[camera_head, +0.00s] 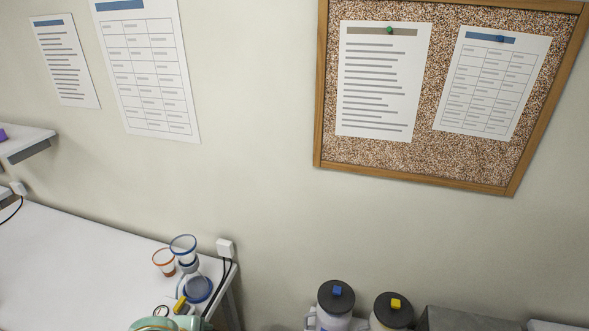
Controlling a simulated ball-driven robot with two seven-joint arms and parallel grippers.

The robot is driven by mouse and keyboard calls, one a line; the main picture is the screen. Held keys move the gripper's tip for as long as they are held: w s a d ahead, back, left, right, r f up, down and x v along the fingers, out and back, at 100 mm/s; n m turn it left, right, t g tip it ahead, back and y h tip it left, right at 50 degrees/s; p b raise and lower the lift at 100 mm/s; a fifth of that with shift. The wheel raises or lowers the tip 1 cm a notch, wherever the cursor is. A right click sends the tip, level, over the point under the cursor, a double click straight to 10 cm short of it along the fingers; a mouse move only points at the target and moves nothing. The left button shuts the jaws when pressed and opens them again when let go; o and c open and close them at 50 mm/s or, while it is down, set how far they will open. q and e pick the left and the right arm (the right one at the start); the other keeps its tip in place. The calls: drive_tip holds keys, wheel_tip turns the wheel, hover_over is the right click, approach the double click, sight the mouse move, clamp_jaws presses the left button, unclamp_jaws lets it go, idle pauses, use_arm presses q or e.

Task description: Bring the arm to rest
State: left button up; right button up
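Neither of my grippers is in the head view, and no arm clearly shows. The head view looks mostly at the wall, with a white table (60,262) at the lower left. At the table's right end stand a clear cup with a blue rim (183,247), a smaller cup with an orange rim (165,263) and a round blue item (198,290). A small yellow item (180,305) lies just in front. A pale green rounded thing (160,323) is cut off by the bottom edge.
Two containers with dark lids, one with a blue knob (337,292) and one with a yellow knob (396,305), stand at the bottom, right of the table. A grey box (465,321) is beside them. A corkboard (390,160) hangs above. A white plug (225,248) has dark cables.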

use_arm(q)
drive_tip(key=s+a+r+n+t+y, duration=0.2)
drive_tip(key=s+a+r+n+y, duration=0.45)
drive_tip(key=s+a+n, duration=0.4)
drive_tip(key=s+d+f+g+h+b, duration=0.15)
drive_tip(key=f+b, duration=0.45)
drive_tip(key=f, duration=1.2)
drive_tip(key=s+d+f+g+h+b, duration=0.1)
drive_tip(key=d+f+h+b, duration=0.3)
drive_tip(key=f, duration=1.5)
drive_tip(key=s+f+n+g+b, duration=0.1)
drive_tip(key=s+f+b, duration=0.4)
drive_tip(key=s+f, duration=0.5)
drive_tip(key=s+a+f+n+g+b, duration=0.1)
drive_tip(key=s+f+n+g+b, duration=0.1)
drive_tip(key=s+f+b, duration=0.4)
drive_tip(key=s+f, duration=0.5)
drive_tip(key=f, duration=0.5)
drive_tip(key=shift+f+n+b, duration=0.3)
drive_tip(key=shift+f+n, duration=0.05)
drive_tip(key=shift+f, duration=0.05)
